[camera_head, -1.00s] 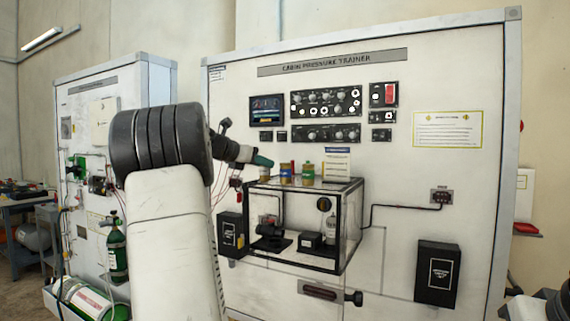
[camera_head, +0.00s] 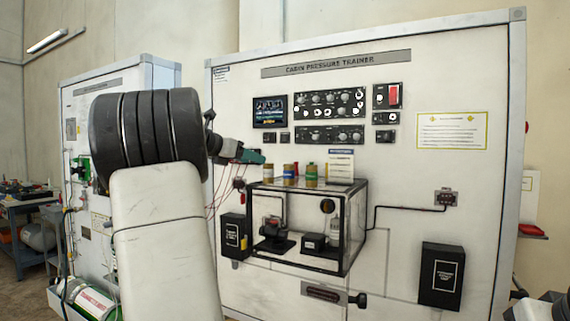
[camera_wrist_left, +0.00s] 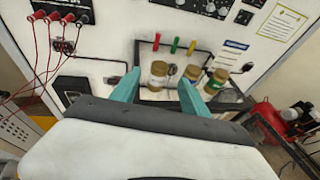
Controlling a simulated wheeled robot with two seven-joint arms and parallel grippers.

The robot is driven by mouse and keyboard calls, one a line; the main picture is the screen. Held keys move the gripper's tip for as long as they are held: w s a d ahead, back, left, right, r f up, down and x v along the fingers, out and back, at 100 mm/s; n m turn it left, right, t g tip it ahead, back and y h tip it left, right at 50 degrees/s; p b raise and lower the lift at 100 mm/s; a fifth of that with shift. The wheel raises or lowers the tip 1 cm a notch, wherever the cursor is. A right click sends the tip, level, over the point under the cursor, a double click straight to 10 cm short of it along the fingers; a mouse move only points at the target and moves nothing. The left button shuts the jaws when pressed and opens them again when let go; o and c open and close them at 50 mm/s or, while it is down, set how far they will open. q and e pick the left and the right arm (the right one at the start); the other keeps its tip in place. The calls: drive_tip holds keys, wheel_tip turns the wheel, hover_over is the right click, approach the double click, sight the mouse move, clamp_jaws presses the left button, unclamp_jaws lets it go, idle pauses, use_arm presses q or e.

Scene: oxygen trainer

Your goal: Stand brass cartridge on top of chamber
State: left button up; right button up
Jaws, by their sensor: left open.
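The clear, dark-framed chamber (camera_head: 343,225) is fixed to the front of the trainer panel. Three small cylinders stand upright on its top. I cannot tell for sure which is the brass cartridge. My left gripper (camera_head: 254,157) is open and empty, just above and left of the left cylinder. In the left wrist view its teal fingertips (camera_wrist_left: 157,90) are spread, with the left cylinder (camera_wrist_left: 158,75) beyond the gap between them.
A small sign (camera_head: 341,165) stands behind the green cylinder on the chamber top. Red cables (camera_wrist_left: 42,60) hang from the panel left of the gripper. A black box (camera_head: 441,275) is mounted at the lower right. The air above the chamber's right side is free.

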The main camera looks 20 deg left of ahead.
use_arm(q)
drive_tip(key=v, duration=0.5)
